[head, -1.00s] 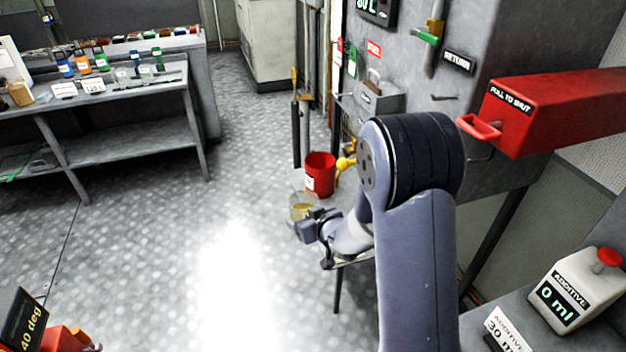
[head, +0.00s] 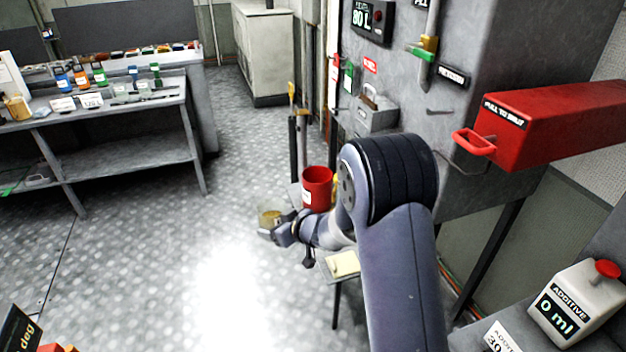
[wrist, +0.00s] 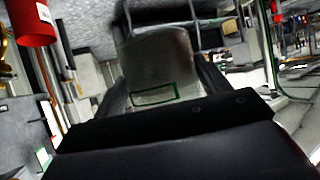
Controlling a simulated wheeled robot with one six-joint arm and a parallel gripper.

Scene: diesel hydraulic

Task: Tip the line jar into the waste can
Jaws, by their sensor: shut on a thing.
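My gripper (head: 277,228) is shut on a clear jar (head: 268,215) with yellowish liquid low in it. In the wrist view the jar (wrist: 160,65) sits between the two fingers, with a green-framed label facing the camera. The jar is held in the air to the left of the red can (head: 317,188), apart from it and a little lower in the picture. The red can bears a white label and shows as an open-topped cylinder; it also shows in the wrist view (wrist: 32,22) at the upper left. I take this can for the waste can.
A small stand with a pale yellow pad (head: 343,263) is below my arm. A bench (head: 130,150) with bottles is at the left. The floor between is open.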

